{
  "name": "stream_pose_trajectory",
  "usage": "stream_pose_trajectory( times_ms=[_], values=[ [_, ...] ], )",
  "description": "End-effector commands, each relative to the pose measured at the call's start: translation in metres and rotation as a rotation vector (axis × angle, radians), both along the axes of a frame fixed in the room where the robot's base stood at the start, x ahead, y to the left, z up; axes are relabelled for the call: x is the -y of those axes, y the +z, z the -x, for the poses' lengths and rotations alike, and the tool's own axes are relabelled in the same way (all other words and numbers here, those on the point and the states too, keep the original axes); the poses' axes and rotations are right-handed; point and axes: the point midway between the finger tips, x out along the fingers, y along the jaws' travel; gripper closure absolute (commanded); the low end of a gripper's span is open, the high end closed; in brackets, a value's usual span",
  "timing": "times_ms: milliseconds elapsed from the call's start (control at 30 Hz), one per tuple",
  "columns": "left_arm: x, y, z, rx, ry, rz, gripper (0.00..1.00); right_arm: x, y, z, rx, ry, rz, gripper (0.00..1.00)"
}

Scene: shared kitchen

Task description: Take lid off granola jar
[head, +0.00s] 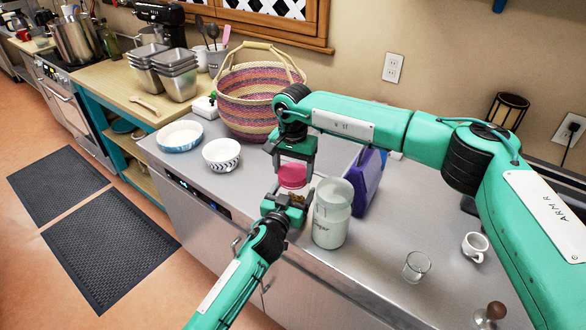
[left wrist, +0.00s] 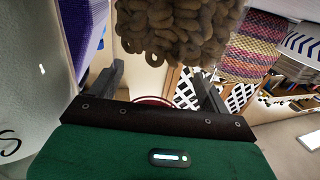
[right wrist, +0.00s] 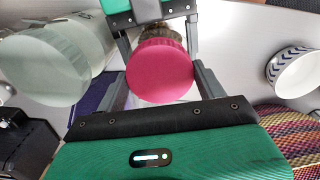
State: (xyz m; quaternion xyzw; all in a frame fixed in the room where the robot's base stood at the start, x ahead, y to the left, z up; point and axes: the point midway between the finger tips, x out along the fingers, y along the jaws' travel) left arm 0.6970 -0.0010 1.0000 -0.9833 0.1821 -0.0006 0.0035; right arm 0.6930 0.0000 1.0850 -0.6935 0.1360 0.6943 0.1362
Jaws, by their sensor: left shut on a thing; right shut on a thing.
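The granola jar (head: 291,199) is a small clear jar of brown ring-shaped pieces, above the steel counter in the head view. Its contents (left wrist: 175,30) fill the top of the left wrist view. My left gripper (head: 286,203) is shut on the jar from the near side. The pink round lid (head: 292,177) is at the jar's top; in the right wrist view the lid (right wrist: 160,70) shows between the fingers. My right gripper (head: 292,166) is shut on the lid from above. I cannot tell whether lid and jar still touch.
A larger pale canister (head: 330,228) stands close at the right, with a purple box (head: 366,183) behind. A patterned bowl (head: 221,154), a blue-rimmed dish (head: 180,136) and a woven basket (head: 252,100) stand left. A glass (head: 417,267) and mug (head: 475,246) are right.

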Motion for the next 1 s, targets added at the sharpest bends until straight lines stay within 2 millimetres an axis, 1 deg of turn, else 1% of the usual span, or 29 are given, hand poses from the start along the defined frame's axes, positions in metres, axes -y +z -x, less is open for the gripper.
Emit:
stream_pose_trajectory(
  times_ms=[200,300,400,1000],
  values=[
    [0.0011,-0.0006,0.001,0.0,-0.002,-0.001,0.84,0.0005,0.001,-0.0011,0.003,0.334,0.0,0.57],
    [0.0011,-0.0006,0.001,0.0,-0.002,-0.001,0.84,0.0005,0.001,-0.0011,0.003,0.459,0.0,0.57],
    [0.0012,-0.0006,0.001,0.0,-0.003,-0.001,0.84,0.0005,0.001,-0.0011,0.003,0.541,0.0,0.57],
    [0.0005,-0.0007,0.0005,-0.001,-0.001,-0.001,0.84,0.0006,0.0011,-0.001,0.003,0.546,0.0,0.57]
  ],
)
